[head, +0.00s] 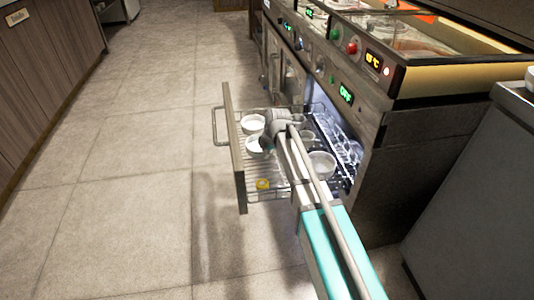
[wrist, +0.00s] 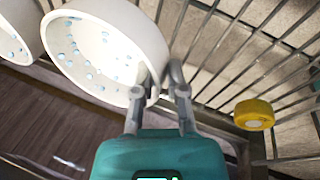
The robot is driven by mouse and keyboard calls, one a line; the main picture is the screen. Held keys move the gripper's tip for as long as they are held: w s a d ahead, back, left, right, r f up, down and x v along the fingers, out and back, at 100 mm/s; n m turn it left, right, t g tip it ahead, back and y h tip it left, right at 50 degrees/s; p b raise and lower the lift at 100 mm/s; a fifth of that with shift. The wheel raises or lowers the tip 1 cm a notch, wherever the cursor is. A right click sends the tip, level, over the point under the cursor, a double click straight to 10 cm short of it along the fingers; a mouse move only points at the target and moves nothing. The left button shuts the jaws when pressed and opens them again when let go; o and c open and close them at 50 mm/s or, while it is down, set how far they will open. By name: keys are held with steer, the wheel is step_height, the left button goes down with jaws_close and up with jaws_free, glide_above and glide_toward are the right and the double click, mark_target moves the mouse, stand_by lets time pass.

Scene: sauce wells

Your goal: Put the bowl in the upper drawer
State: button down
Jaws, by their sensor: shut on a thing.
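A white bowl with pale blue dots (wrist: 100,40) fills the upper left of the wrist view. My gripper (wrist: 160,82) is shut on its rim, one finger inside and one outside. In the head view my gripper (head: 270,140) is inside the open drawer (head: 236,160), with a white bowl (head: 254,146) beside it, apparently the held one. The drawer is pulled out from the counter and has a wire basket. Whether the held bowl touches the wires is unclear. The arm hides part of the drawer.
A second white bowl (head: 252,122) is close behind in the drawer, and a larger bowl (head: 321,164) lies right of my arm. A yellow round item (head: 263,184) is at the near end; it also shows in the wrist view (wrist: 253,115). The floor at left is clear.

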steer(key=c, duration=0.7)
jaws_free()
steer(key=shift+r, duration=0.15)
steer(key=p+v, duration=1.1)
steer(key=shift+d+r, duration=0.15)
steer(key=shift+r, duration=0.25)
steer(key=shift+s, duration=0.1)
stand_by(0.4)
steer(key=s+d+m+h, duration=0.1)
steer(key=s+d+m, duration=0.5)
steer(key=d+m, duration=0.1)
steer(key=s+d+m+g+h, duration=0.1)
steer(key=s+d+m, duration=0.6)
steer(key=m, duration=0.2)
steer(key=s+d+f+m+g, duration=0.1)
steer(key=s+d+m, duration=0.6)
steer(key=m, duration=0.1)
steer(key=shift+s+d+m+h, duration=0.15)
steer(key=shift+d+m+h, duration=0.1)
steer(key=shift+m+h, duration=0.15)
